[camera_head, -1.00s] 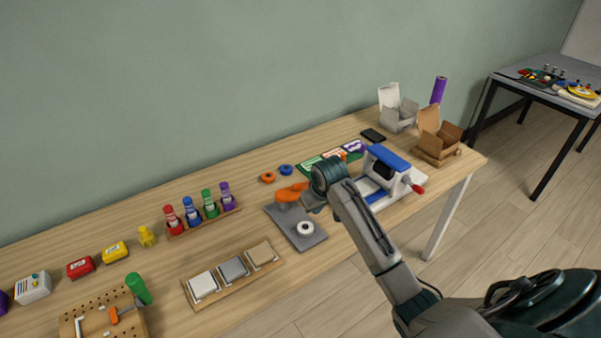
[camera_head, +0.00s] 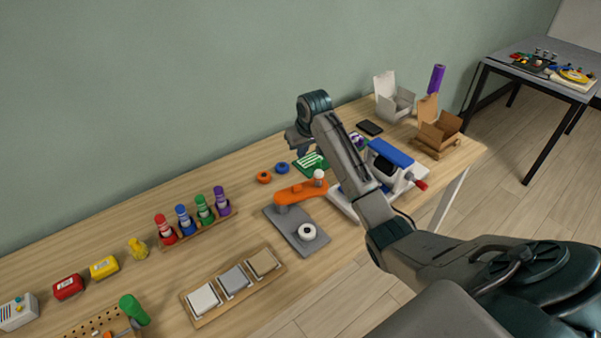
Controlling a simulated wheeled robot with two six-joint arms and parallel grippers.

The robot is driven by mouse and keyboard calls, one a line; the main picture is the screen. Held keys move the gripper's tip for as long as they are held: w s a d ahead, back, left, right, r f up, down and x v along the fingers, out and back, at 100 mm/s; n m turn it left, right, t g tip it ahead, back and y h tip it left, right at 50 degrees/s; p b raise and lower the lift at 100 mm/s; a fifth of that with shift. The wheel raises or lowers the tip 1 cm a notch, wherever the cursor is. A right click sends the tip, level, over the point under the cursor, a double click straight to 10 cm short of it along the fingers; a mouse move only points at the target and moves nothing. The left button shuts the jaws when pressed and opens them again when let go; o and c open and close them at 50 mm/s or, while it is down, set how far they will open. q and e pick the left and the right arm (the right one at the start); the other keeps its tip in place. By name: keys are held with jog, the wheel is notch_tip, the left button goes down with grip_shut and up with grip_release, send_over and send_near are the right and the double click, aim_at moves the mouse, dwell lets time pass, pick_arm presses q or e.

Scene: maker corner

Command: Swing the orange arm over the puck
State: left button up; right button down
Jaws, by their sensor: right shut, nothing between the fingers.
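The orange arm (camera_head: 300,191) is mounted on a post at the back left of a grey base plate (camera_head: 312,244). It points right and slightly back, and its free end carries an upright peg with a pale knob (camera_head: 319,174). The white puck (camera_head: 307,232), with a dark centre, lies on the front right part of the plate. The orange arm is not above it. My right gripper (camera_head: 304,150) is shut and empty, raised behind the orange arm and apart from it. My left gripper is not in view.
A blue-and-white device with a red handle (camera_head: 386,167) stands right of the plate. A tray of square samples (camera_head: 234,285) lies front left, and a rack of coloured bottles (camera_head: 199,229) farther left. Orange (camera_head: 264,177) and blue (camera_head: 282,168) rings lie behind.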

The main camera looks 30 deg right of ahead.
aim_at(301, 190)
jog(key=p+x, duration=0.2)
jog(key=x, duration=0.7)
jog(key=shift+f, duration=0.35)
jog(key=shift+s+p, duration=0.35)
jog(key=shift+p, duration=0.1)
jog(key=shift+s+a+p, duration=0.1)
jog(key=shift+s+p, duration=0.4)
jog(key=shift+s, duration=0.45)
jog(key=shift+s+a+p, duration=0.15)
jog(key=shift+s+p, duration=0.15)
jog(key=shift+s, duration=0.4)
jog(key=shift+f, duration=0.1)
